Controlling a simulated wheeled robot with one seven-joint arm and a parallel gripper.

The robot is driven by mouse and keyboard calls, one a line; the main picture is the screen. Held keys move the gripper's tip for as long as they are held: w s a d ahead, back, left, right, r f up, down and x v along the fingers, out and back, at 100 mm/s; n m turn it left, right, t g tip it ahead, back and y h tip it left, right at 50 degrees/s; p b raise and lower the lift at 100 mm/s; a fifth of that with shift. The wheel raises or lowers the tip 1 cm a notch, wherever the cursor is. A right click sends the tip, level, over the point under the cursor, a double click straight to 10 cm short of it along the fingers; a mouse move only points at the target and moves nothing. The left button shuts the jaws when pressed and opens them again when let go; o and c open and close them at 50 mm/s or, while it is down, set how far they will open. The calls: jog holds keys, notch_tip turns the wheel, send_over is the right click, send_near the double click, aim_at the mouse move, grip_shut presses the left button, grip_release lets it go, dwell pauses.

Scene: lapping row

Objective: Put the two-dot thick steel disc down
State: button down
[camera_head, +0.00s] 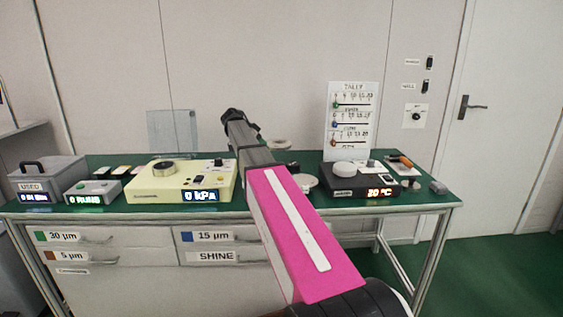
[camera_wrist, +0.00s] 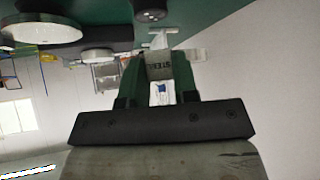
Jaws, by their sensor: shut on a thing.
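In the wrist view, my gripper (camera_wrist: 158,72) has its two green fingers closed on a grey steel piece (camera_wrist: 160,66) marked "STEEL". I take it for the two-dot thick steel disc, but I cannot make out its dots. Below the lettering, between the fingers, a white patch with a small blue mark shows. In the head view, my gripper (camera_head: 236,116) is dark and reaches over the back of the green bench; the held piece is hidden there. I cannot tell how high it is above the bench.
The green bench (camera_head: 130,213) carries a grey "USED" box (camera_head: 46,180), a cream machine (camera_head: 150,187) reading 0 kPa, and a black heater (camera_head: 345,188) with a white disc (camera_head: 344,169) on top. A tally board (camera_head: 352,120) stands behind. A pale dish (camera_head: 305,182) is partly behind my arm.

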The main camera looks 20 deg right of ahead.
jog(key=shift+s+f+x, duration=0.1)
jog(key=shift+s+x, duration=0.25)
jog(key=shift+x, duration=1.6)
jog(key=shift+s+f+x, duration=0.1)
jog(key=shift+s+x, duration=0.3)
jog(key=shift+x, duration=1.55)
jog(key=shift+s+f+x, duration=0.1)
jog(key=shift+s+x, duration=0.25)
jog(key=shift+x, duration=1.6)
jog(key=shift+a, duration=0.15)
jog(key=c, duration=0.9)
grip_release()
jog(key=v, duration=1.2)
jog(key=shift+r, duration=0.1)
